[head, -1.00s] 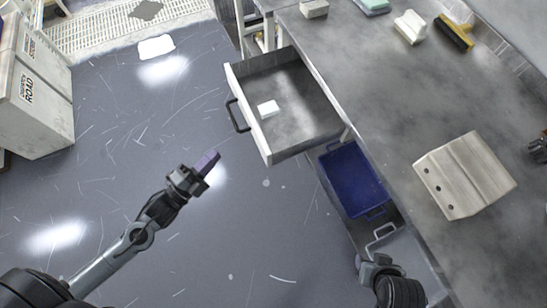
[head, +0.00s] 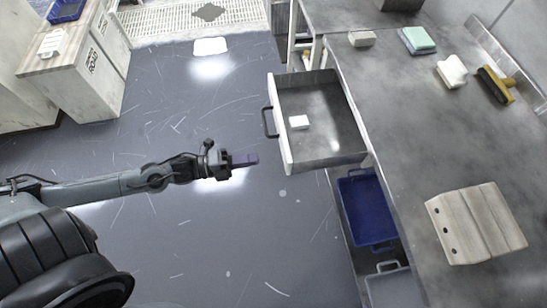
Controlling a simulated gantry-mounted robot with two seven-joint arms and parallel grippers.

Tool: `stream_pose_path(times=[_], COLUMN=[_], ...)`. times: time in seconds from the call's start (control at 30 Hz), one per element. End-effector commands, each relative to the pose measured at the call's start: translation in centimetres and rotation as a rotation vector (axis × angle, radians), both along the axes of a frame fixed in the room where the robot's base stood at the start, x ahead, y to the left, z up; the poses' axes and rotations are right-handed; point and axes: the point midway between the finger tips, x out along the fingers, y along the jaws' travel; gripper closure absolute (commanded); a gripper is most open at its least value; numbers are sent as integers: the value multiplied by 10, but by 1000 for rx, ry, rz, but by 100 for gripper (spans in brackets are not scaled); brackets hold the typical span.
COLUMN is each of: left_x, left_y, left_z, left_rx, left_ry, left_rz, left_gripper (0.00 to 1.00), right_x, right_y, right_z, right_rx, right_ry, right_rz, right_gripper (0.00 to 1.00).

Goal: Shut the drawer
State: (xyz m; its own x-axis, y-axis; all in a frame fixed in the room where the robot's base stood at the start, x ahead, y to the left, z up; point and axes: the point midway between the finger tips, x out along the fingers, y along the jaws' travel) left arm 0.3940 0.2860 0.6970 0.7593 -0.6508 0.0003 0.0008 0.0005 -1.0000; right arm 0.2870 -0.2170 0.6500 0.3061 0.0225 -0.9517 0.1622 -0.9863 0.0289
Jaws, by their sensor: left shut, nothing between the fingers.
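The drawer (head: 312,161) stands pulled out from the left side of the grey bench, with its black handle (head: 268,122) on its left front face. A small white block (head: 299,122) lies inside it. My left gripper (head: 250,160) is shut and empty. In the picture it is just left of the drawer's lower front corner, below the handle, and apart from the drawer front. My right gripper is out of view.
A blue bin (head: 367,210) sits under the bench below the drawer. The floor left of the drawer is clear.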

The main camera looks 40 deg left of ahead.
Motion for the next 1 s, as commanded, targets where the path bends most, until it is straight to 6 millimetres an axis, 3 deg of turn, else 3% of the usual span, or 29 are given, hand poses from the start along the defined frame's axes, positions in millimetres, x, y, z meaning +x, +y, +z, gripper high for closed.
stream_pose_path(times=[0.03,0.4,1.0], left_x=[8,46,54], left_y=[-7,-39,-47], left_z=[-3,-2,0], left_rx=[-2,-2,-1], left_ry=[-7,-2,1], left_rz=[-1,1,1], left_gripper=[100,100,100], right_x=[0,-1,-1], right_y=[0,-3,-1], right_z=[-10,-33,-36], right_rx=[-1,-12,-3], right_ry=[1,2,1], right_rz=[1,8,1], right_gripper=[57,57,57])
